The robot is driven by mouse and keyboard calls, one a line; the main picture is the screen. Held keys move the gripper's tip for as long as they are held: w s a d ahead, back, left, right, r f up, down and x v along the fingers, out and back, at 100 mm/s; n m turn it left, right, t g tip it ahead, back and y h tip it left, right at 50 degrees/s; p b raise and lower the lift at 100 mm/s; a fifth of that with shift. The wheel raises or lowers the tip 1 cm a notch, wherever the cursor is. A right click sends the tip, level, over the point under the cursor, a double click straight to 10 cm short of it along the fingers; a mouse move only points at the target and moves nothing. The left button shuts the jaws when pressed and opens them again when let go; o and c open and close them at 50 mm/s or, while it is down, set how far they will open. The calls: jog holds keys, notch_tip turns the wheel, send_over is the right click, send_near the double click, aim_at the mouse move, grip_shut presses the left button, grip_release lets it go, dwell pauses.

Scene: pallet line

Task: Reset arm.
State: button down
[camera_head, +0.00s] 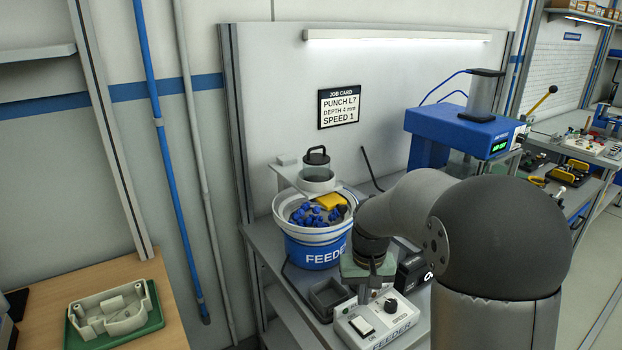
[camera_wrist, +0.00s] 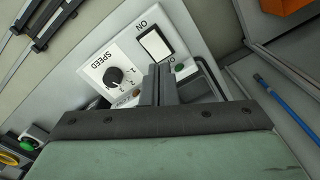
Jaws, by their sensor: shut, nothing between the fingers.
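My gripper (camera_head: 364,294) points down over the feeder control box (camera_head: 352,326) on the bench. In the wrist view my gripper (camera_wrist: 159,70) has its two dark fingers together, with nothing between them. Behind the fingertips lies the box's white panel (camera_wrist: 128,48), with a white rocker switch (camera_wrist: 154,44) marked ON and a black SPEED knob (camera_wrist: 114,76). The fingers appear close to the switch; whether they touch it I cannot tell. The knob's exact setting is too small to read. My arm hides part of the bench behind it.
A blue-and-white feeder bowl (camera_head: 315,248) with blue parts and a yellow piece stands behind my gripper. A dark open tray (camera_head: 327,297) is just left of it. A blue press (camera_head: 455,131) stands behind my arm. A job card (camera_head: 339,106) hangs on the wall.

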jog(key=s+r, duration=0.1)
jog(key=s, duration=1.1)
jog(key=s+r, duration=0.2)
jog(key=s, duration=1)
jog(key=shift+r+t, duration=0.25)
jog(key=shift+t, duration=0.05)
jog(key=shift+a, duration=0.1)
